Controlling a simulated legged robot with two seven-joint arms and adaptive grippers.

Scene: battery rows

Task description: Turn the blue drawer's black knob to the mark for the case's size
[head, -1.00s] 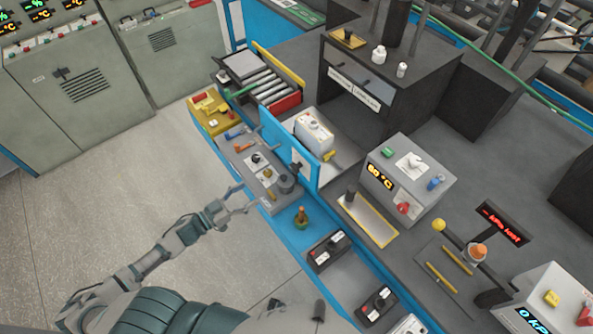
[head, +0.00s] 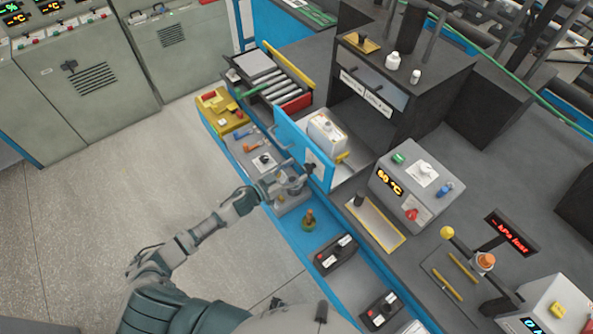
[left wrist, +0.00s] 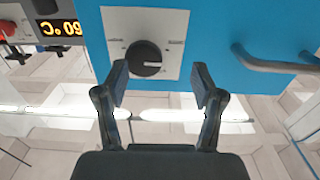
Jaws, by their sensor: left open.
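The blue drawer front (head: 289,133) stands upright in the middle of the head view. Its black knob (left wrist: 144,58) sits on a white plate (left wrist: 117,30) in the left wrist view, with a white pointer line toward the right. Small marks flank the knob; I cannot read them. My left gripper (head: 292,180) is in front of the drawer; in the left wrist view its open fingers (left wrist: 161,84) are below the knob, one to each side, apart from it. A white case (head: 326,131) stands behind the blue front. My right gripper is not in view.
A metal handle (left wrist: 280,65) sticks out of the blue front, right of the knob in the left wrist view. A grey box with a 60 °C display (head: 389,181) stands right of the drawer. A yellow tray (head: 222,110) is at the left. The floor is clear.

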